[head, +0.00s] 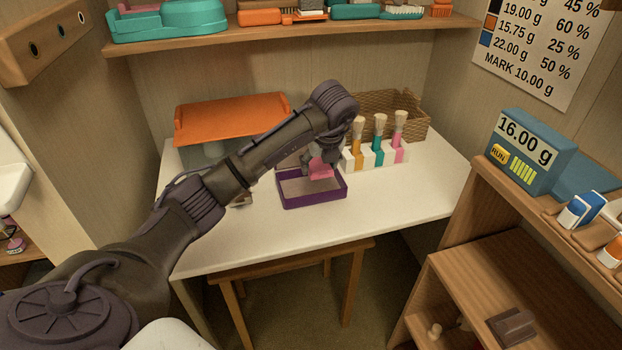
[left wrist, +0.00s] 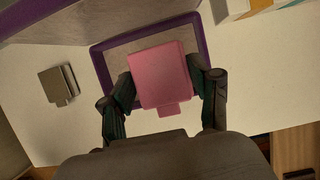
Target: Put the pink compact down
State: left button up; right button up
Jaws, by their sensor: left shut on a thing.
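My left gripper (head: 322,158) is shut on the pink compact (head: 320,168), which also shows between the two fingers in the left wrist view (left wrist: 160,75). The compact is over a purple-rimmed tray (head: 313,202) on the white table. The tray's rim also shows around and behind the compact in the left wrist view (left wrist: 98,66). I cannot tell whether the compact touches the tray's floor. My right gripper is not in view.
A dark square compact (left wrist: 58,86) lies on the table left of the tray. Brushes stand in a holder (head: 374,157) right of the tray, before a wicker basket (head: 412,125). An orange tray (head: 230,118) is at the back left. The table's front right (head: 410,190) is clear.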

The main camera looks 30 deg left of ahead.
aim_at(310, 188)
pick_arm(q)
jog(key=shift+s+a+f, duration=0.1)
jog(key=shift+a+f, duration=0.3)
jog(key=shift+a, duration=0.25)
jog(key=shift+s+a+f, duration=0.1)
jog(key=shift+a+f, duration=0.3)
jog(key=shift+a, duration=0.2)
notch_tip(310, 188, down, 3)
jog(key=shift+f, duration=0.45)
jog(key=shift+w, duration=0.1)
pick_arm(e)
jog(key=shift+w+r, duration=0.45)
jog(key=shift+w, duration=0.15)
pick_arm(q)
jog(key=shift+f, duration=0.1)
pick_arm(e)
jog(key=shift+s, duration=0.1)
pick_arm(q)
jog(key=o, duration=1.2)
jog(key=shift+o, duration=0.2)
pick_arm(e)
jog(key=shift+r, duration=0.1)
